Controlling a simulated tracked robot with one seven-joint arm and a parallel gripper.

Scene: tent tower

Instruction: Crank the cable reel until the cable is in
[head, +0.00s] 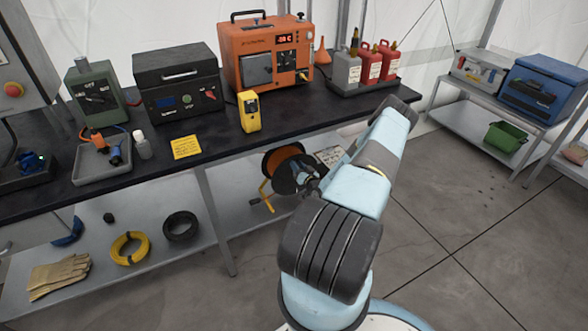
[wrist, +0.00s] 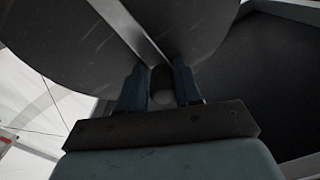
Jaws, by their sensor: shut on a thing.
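The cable reel (head: 285,160) stands on the lower shelf under the bench, in the middle of the head view. It has dark round flanges, and orange shows at its drum. A yellow piece (head: 266,194) shows at its left side. My arm reaches down to it from the right, and my gripper (head: 308,184) is at its near face, partly hidden by the arm. In the wrist view my gripper (wrist: 161,88) is shut on a dark round crank handle (wrist: 162,83), with a finger on each side. The dark reel flange (wrist: 90,55) fills the upper part behind it.
Coils (head: 129,248) and gloves (head: 58,276) lie on the shelf at left. Open floor (head: 450,230) lies at right.

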